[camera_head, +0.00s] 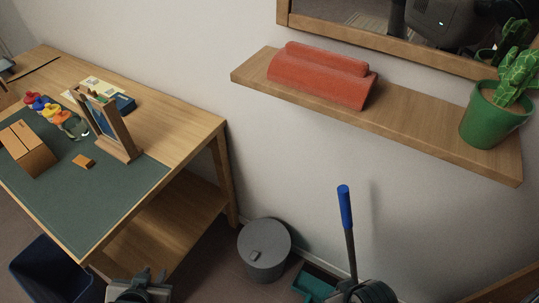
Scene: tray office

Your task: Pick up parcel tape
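On the desk at the left stand several small coloured items in red, blue, yellow and orange (63,117). Beside them is a small ring-like item (75,128) with a pale edge. These are too small to tell which one is parcel tape. My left gripper (140,288) shows at the bottom edge, below and to the right of the desk and apart from these items. It is partly cut off, and I cannot tell whether its fingers are open.
The desk has a green mat (120,195), a wooden box (28,148), an upright frame (108,125) and an orange block (83,161). A wall shelf (420,121) holds a red object (320,80) and a cactus pot (490,115). A grey bin (263,252) and blue-handled pole (345,212) stand below.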

